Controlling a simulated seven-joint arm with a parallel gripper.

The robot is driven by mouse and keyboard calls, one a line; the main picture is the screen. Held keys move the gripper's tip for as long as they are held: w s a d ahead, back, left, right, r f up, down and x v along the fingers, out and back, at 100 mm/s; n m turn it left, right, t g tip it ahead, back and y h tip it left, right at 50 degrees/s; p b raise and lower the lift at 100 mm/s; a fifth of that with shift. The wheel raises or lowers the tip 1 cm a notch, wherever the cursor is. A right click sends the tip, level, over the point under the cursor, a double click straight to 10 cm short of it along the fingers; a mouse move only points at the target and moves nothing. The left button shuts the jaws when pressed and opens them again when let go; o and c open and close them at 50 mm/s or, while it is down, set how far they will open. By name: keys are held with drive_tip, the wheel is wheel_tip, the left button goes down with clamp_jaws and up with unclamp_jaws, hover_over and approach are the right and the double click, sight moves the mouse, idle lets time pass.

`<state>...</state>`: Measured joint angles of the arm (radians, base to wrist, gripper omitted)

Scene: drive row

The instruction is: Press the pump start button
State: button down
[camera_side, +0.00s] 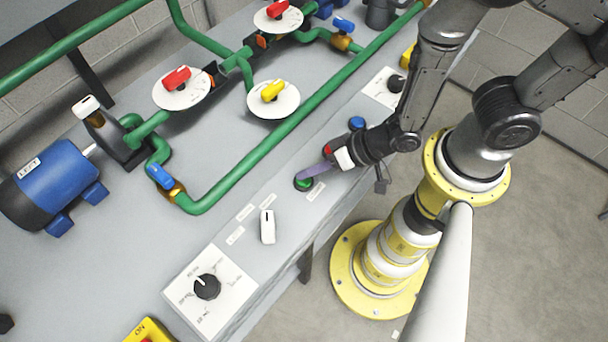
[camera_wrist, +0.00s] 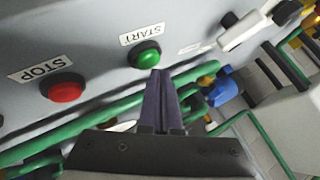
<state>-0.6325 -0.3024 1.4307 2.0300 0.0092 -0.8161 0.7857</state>
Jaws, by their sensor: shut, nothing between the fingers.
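The green start button (camera_wrist: 145,54) sits in the grey panel in the wrist view, under a white label reading START (camera_wrist: 141,33). In the side view the green button (camera_side: 303,185) is at the panel's front part, partly covered by my fingers. My gripper (camera_wrist: 159,72) is shut and empty, its dark purple fingertips at the near edge of the button in the wrist view. In the side view my gripper (camera_side: 301,177) reaches in from the right with its tips over the button. I cannot tell whether they touch it.
A red button (camera_wrist: 62,88) labelled STOP (camera_wrist: 40,70) lies left of the green one in the wrist view. A white switch handle (camera_side: 268,227) and a black rotary knob (camera_side: 207,286) stand nearby. Green pipe (camera_side: 262,142) runs behind the button row.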

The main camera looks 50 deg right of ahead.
sight(309, 180)
drive_tip(key=shift+r, duration=3.05)
